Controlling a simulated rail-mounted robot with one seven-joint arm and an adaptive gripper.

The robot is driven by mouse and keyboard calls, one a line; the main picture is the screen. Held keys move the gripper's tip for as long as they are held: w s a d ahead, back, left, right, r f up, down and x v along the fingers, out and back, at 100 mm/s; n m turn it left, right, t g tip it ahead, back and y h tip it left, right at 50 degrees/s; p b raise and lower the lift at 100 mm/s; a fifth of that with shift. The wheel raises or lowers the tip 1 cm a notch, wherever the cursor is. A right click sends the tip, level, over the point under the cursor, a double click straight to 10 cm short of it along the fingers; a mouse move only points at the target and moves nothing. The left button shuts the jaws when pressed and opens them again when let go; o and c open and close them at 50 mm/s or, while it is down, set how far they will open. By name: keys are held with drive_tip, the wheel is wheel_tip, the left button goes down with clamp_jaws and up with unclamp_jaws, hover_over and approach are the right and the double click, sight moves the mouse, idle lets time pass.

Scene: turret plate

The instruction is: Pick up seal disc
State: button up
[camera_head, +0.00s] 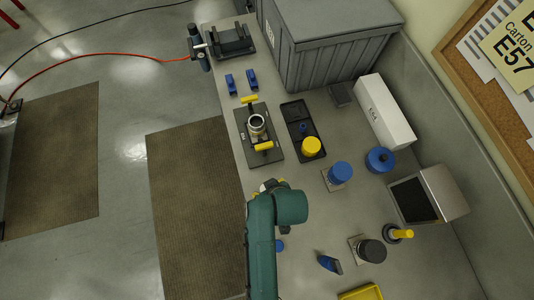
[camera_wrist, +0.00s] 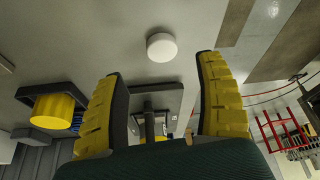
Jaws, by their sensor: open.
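A small pale, round disc (camera_wrist: 161,47) lies flat on the grey table in the wrist view; it looks like the seal disc, though I cannot be sure. In the head view I cannot make it out clearly; my arm and gripper cover that area. My gripper (camera_wrist: 158,70) is open, its yellow-padded fingers spread wide with nothing between them. The disc appears beyond the fingertips, apart from them. In the head view my gripper (camera_head: 266,186) is mostly hidden by the wrist, just in front of the dark turret plate (camera_head: 246,147).
The turret plate carries a metal ring (camera_head: 256,124) and yellow handles. A black tray (camera_head: 298,113) with a yellow cylinder (camera_head: 311,146) stands to its right. Blue cylinder (camera_head: 340,172), blue knob (camera_head: 380,160) and white box (camera_head: 384,111) stand farther right. The table's left edge is close.

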drive_tip(key=x, duration=0.5)
drive_tip(key=shift+s+a+f, duration=0.15)
drive_tip(key=shift+f, duration=0.1)
drive_tip(key=c, duration=1)
